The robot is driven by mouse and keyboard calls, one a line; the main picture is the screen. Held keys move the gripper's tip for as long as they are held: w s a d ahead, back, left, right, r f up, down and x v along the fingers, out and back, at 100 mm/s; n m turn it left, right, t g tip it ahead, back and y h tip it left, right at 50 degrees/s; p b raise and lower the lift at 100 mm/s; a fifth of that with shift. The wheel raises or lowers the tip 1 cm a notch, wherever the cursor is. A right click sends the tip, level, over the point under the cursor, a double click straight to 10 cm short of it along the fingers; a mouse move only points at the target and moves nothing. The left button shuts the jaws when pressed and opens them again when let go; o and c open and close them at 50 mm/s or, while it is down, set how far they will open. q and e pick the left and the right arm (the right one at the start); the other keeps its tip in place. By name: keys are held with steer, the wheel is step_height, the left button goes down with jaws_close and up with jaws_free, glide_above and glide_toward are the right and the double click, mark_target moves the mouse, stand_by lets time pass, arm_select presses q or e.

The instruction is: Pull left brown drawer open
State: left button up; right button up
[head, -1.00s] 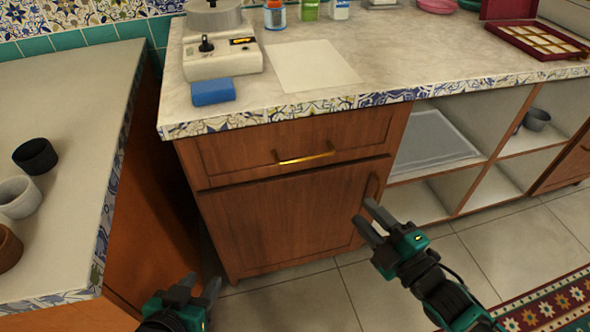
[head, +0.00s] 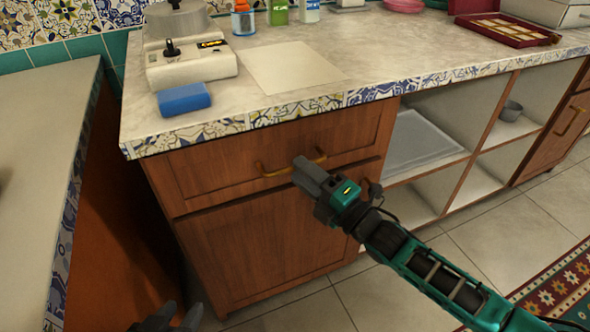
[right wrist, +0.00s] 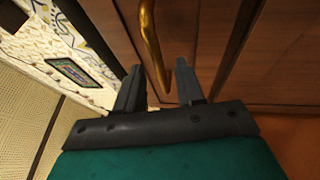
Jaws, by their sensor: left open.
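The brown wooden drawer (head: 225,173) is closed under the counter's left end, with a brass bar handle (head: 272,170) on its front. My right gripper (head: 307,170) is at the right end of this handle and covers part of it. In the right wrist view, my right gripper (right wrist: 157,75) has its two fingers apart, and the brass handle (right wrist: 150,35) reaches down between their tips. I cannot tell whether they touch it. My left gripper (head: 187,318) is low at the bottom edge, open and empty, away from the drawer.
A brown cabinet door (head: 255,248) is below the drawer. Open white shelves (head: 475,180) are to its right. A blue sponge (head: 184,99) and a scale-like white device (head: 190,68) stand on the counter (head: 370,65). Another counter (head: 35,170) borders the left side.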

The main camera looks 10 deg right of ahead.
steer(key=shift+x, duration=1.4)
jaws_close()
